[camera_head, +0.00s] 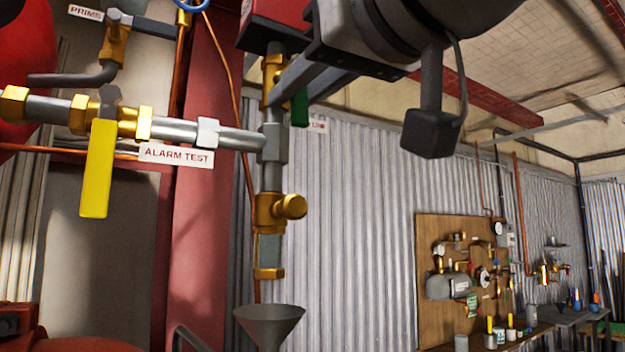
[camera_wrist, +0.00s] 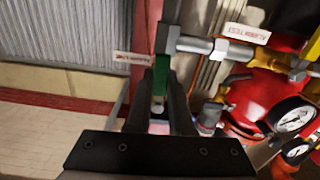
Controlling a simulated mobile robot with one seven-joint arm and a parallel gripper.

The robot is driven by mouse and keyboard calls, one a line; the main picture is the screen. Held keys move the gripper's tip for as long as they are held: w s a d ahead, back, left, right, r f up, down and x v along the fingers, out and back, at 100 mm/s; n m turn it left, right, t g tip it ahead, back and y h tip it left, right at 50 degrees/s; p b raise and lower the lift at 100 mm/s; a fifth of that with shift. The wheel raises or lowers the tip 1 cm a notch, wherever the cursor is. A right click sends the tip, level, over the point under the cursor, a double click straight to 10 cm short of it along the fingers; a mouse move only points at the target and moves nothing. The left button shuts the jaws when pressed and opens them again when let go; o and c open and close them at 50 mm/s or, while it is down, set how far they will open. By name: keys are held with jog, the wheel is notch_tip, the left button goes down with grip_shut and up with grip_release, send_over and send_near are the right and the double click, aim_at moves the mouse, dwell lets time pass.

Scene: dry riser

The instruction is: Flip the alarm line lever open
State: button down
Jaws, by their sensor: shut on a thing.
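The alarm line lever (camera_head: 300,109) is green and hangs down beside a brass valve on the vertical pipe, next to a partly hidden label (camera_head: 317,125). In the wrist view the green lever (camera_wrist: 161,72) runs lengthwise down between my fingers. My gripper (camera_wrist: 160,108) is shut on it. In the head view my gripper (camera_head: 285,92) reaches in from the upper right, and its dark fingers cover part of the lever and valve.
A yellow lever (camera_head: 98,168) hangs down at the left by the ALARM TEST label (camera_head: 177,155). A grey funnel (camera_head: 269,325) stands below the vertical pipe.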

jog(key=shift+a+m, duration=0.1)
jog(key=shift+m, duration=0.3)
jog(key=c, duration=0.8)
grip_release()
jog(key=shift+s, duration=0.15)
jog(key=v, duration=1.7)
jog(key=shift+d, duration=0.25)
jog(key=shift+f, duration=0.1)
